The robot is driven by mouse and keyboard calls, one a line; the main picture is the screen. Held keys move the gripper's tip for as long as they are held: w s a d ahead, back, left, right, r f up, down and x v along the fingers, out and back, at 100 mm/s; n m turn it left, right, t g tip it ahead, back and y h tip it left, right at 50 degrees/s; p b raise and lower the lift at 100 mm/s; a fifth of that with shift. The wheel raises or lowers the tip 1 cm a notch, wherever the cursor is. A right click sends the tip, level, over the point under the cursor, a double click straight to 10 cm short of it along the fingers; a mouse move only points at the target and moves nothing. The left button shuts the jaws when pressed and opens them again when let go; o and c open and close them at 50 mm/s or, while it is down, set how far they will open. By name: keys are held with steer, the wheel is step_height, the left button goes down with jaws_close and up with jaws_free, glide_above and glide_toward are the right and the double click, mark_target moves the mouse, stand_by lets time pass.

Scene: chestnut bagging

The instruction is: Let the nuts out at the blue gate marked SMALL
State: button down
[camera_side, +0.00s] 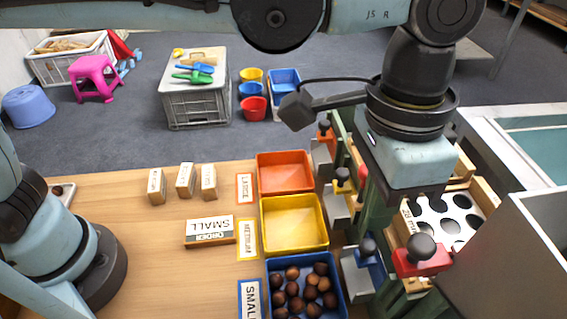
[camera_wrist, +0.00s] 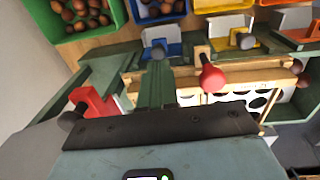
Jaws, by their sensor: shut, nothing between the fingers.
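The blue gate (camera_side: 362,262) has a dark knob and stands right of the blue tray (camera_side: 343,300), which holds several brown nuts and has a blue-edged SMALL card (camera_side: 251,300) at its left. In the wrist view the blue gate (camera_wrist: 160,36) and its knob show above the middle, below the nut-filled blue tray. My gripper (camera_side: 414,194) is over the sorter, above and to the right of the blue gate's knob, apart from it. It is shut and empty. Its dark palm crosses the lower wrist view (camera_wrist: 160,127); the fingertips are hard to make out.
The yellow gate (camera_side: 341,195) and orange gate (camera_side: 321,150) stand farther back, by the empty yellow tray (camera_side: 293,222) and orange tray (camera_side: 285,171). A red handle (camera_side: 422,261) with a black knob stands near my gripper. A small SMALL box (camera_side: 210,232) lies on the table.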

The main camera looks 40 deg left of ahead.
step_height(320, 180, up, 10)
steer(key=w+a+f+n+t, duration=0.1)
steer(key=w+a+n, duration=0.1)
steer(key=w+a, duration=0.45)
steer(key=s+a+f+n+t, duration=0.1)
steer(key=a+f, duration=0.4)
steer(key=a, duration=0.5)
steer(key=s+a+f+n+t, duration=0.1)
steer(key=a+f+n+t, duration=0.2)
steer(key=a, duration=0.6)
steer(key=s+a+f+n+t, duration=0.2)
steer(key=a+f, duration=0.4)
steer(key=a, duration=0.4)
steer(key=shift+a+f+n+t+y, duration=0.3)
steer(key=shift+n+t+y, duration=0.1)
steer(key=shift+n, duration=0.1)
